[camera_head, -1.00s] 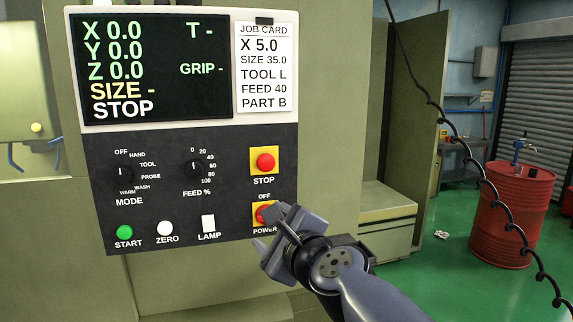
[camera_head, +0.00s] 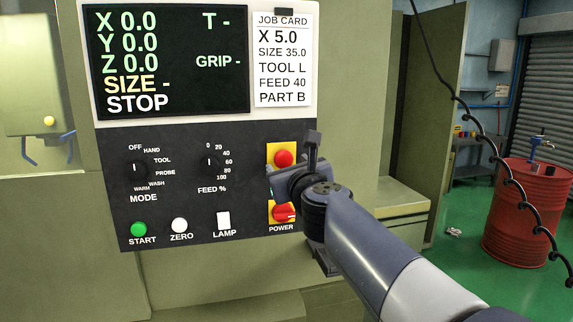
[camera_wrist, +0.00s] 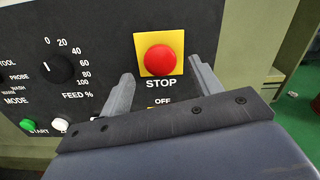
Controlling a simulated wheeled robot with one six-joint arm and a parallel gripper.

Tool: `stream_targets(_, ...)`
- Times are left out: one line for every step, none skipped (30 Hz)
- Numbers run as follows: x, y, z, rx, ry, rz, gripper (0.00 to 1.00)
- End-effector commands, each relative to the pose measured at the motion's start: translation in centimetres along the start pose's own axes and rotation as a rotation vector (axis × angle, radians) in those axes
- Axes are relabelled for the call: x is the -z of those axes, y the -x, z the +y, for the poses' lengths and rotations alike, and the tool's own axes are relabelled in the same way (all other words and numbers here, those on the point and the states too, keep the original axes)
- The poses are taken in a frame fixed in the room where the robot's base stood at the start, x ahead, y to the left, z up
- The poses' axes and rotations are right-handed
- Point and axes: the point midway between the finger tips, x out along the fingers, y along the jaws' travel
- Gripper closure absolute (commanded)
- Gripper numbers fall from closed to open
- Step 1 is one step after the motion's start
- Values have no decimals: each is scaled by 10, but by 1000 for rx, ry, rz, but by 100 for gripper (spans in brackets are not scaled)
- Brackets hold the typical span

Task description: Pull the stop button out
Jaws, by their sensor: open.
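The stop button is a red mushroom head (camera_head: 284,159) on a yellow plate at the right of the control panel. In the wrist view the stop button (camera_wrist: 160,60) shows whole, with STOP printed under it. My gripper (camera_wrist: 160,80) is open, its two fingers apart and empty. The fingertips point up toward the button, one low on its left and one on its right. I cannot tell the gap in depth, but nothing is gripped. In the head view my gripper (camera_head: 292,155) hides the STOP label and part of the yellow plate. The display (camera_head: 165,60) reads STOP.
The red power switch (camera_head: 284,213) sits just below, partly behind my wrist. The feed dial (camera_head: 210,167), mode dial (camera_head: 135,171), green start button (camera_head: 138,229), white zero button (camera_head: 180,225) and lamp switch (camera_head: 223,219) lie to the left. A red drum (camera_head: 525,215) stands far right.

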Motion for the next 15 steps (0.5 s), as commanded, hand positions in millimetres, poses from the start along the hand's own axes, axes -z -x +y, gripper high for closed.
stream_targets(0,-8,0,0,0,1,39)
stream_targets(0,-11,0,0,0,1,39)
stream_targets(0,-15,0,0,0,1,39)
stream_targets(0,-18,0,0,0,1,39)
stream_targets(0,-20,0,0,1,1,39)
stream_targets(0,-23,0,0,1,1,39)
stream_targets(0,-24,0,0,1,1,39)
stream_targets(0,-26,0,0,1,1,39)
stream_targets(0,-27,0,0,1,0,39)
stream_targets(0,-28,0,0,1,0,39)
stream_targets(0,-28,0,0,1,0,39)
stream_targets(0,-29,0,0,1,0,39)
stream_targets(0,-29,0,0,1,0,39)
stream_targets(0,-29,0,0,1,0,39)
stream_targets(0,-29,0,0,1,0,39)
